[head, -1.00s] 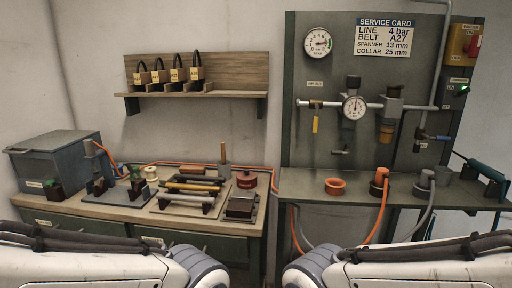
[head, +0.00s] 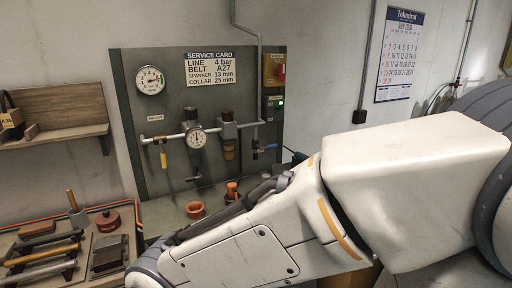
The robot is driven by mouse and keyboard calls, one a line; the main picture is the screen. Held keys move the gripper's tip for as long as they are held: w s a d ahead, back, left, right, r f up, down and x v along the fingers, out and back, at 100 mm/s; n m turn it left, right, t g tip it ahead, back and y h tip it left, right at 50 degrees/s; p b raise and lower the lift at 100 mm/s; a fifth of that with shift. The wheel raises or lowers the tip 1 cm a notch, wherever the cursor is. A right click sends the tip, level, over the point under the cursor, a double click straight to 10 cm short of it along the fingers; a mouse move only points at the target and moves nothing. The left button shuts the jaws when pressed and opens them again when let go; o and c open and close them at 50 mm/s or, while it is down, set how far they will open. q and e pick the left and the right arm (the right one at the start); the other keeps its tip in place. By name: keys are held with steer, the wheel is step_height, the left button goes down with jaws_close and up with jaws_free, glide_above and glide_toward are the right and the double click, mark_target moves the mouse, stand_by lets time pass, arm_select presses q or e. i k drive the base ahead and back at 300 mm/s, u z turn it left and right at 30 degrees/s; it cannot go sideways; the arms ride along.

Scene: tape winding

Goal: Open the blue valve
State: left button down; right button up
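The blue valve (head: 267,147) is a small blue lever on the pipework at the right side of the green-grey panel. Its handle lies roughly sideways, with a slight tilt. A yellow-handled valve (head: 163,158) hangs down at the left end of the same horizontal pipe. One of my white arms covers the lower right of the head view, well in front of the panel. Neither gripper shows, so I cannot see whether either is open or shut.
The panel (head: 128,100) carries a pressure gauge (head: 150,80) and a service card (head: 210,68). A red switch on a yellow box (head: 274,69) sits above the blue valve. An orange ring (head: 195,210) stands on the bench below. My arm hides the bench's right part.

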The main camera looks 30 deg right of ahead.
mark_target(275, 145)
steer(key=k, duration=1.35)
steer(key=z, duration=0.7)
steer(key=i, duration=1.8)
steer(key=u, duration=0.9)
